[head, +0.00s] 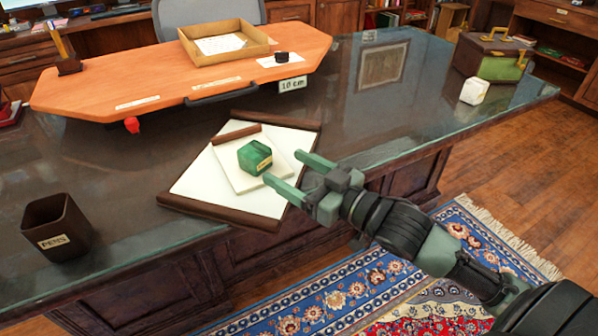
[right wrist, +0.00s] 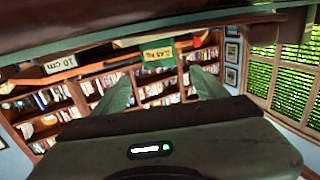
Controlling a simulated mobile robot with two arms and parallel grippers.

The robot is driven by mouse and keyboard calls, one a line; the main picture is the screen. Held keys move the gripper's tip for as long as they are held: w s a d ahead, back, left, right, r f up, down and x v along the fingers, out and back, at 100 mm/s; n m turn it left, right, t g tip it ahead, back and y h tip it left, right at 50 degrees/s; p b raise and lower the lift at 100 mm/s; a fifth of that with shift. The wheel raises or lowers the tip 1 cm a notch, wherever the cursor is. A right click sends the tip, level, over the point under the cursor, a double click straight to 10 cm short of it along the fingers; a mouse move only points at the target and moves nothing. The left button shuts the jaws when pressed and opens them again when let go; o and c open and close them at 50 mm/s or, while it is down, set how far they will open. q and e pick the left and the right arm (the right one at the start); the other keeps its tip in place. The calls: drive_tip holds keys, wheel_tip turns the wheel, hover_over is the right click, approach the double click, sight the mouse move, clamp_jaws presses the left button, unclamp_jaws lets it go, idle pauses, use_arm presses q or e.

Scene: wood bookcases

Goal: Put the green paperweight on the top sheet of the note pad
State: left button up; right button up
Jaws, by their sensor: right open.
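The green paperweight (head: 251,155), a faceted block with a tan label, rests on the white top sheet of the note pad (head: 232,179). The pad has a brown strip along its far edge and lies on a larger white blotter (head: 197,183) with dark brown ends. My right gripper (head: 284,167) is open and empty. Its fingertips are just right of the paperweight, apart from it, with the lower finger near its front right corner. My left gripper is not in view.
A raised orange wooden board (head: 150,82) with an open tray (head: 188,47) stands behind the blotter. A pen cup (head: 57,228) stands at the left front. A white block (head: 474,91) and a green box (head: 490,57) are at the right. Glass desktop between is clear.

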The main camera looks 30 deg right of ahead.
drive_tip(key=shift+v, duration=1.05)
